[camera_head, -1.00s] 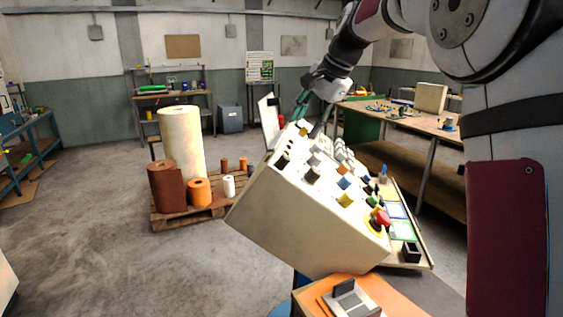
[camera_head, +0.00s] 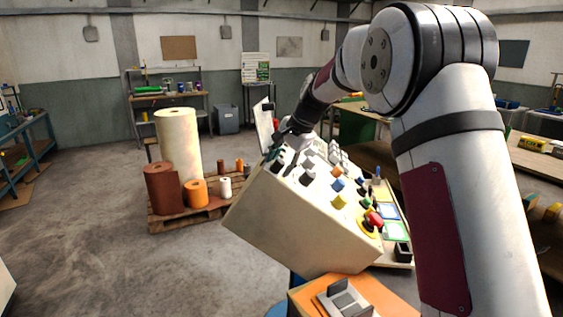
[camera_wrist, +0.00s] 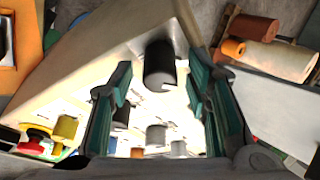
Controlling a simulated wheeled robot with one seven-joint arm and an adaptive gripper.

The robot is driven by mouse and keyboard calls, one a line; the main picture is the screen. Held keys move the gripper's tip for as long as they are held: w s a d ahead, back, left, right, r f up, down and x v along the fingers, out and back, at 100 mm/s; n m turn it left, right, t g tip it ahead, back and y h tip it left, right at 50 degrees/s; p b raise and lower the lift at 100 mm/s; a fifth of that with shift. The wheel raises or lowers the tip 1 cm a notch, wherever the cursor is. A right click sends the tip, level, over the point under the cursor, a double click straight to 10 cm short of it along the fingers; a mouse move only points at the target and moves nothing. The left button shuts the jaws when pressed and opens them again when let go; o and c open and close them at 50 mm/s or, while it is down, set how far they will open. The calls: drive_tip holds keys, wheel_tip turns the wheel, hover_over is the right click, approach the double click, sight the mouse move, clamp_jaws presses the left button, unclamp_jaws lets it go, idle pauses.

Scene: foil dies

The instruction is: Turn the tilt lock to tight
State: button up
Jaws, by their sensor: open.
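A tilted cream control box (camera_head: 285,230) bears several knobs on its sloping face; it also fills much of the wrist view (camera_wrist: 100,50). I cannot read a label that marks the tilt lock. A black knob (camera_wrist: 160,65) near the box's edge shows in the wrist view. My gripper (camera_wrist: 157,85) is open, with one teal finger on each side of this knob and visible gaps. In the head view my gripper (camera_head: 281,158) is low over the upper left end of the face. The knob beneath it is mostly hidden there.
A red mushroom button (camera_head: 373,219), a yellow knob (camera_head: 340,201) and several grey knobs crowd the face. An upright pale panel (camera_head: 264,124) stands behind my gripper. An orange stand (camera_head: 305,301) is in front. Rolls on a pallet (camera_head: 165,222) are left; the floor there is clear.

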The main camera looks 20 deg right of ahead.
clamp_jaws()
drive_tip(key=shift+n, duration=0.3)
drive_tip(key=n+t+y+b, duration=0.1)
drive_tip(key=n, duration=0.2)
drive_tip(key=shift+d+f+n+b, duration=0.1)
drive_tip(key=shift+n+b, duration=0.2)
drive_tip(key=n+y+b, duration=0.1)
drive_tip(key=n, duration=0.3)
drive_tip(key=shift+t+b, duration=0.4)
drive_tip(key=n+y+b, duration=0.1)
drive_tip(key=n+y, duration=0.1)
drive_tip(key=n, duration=0.3)
drive_tip(key=shift+b, duration=0.4)
drive_tip(key=shift+n+g+y+b, duration=0.4)
drive_tip(key=shift+n+y+b, duration=0.35)
drive_tip(key=shift+n, duration=1.75)
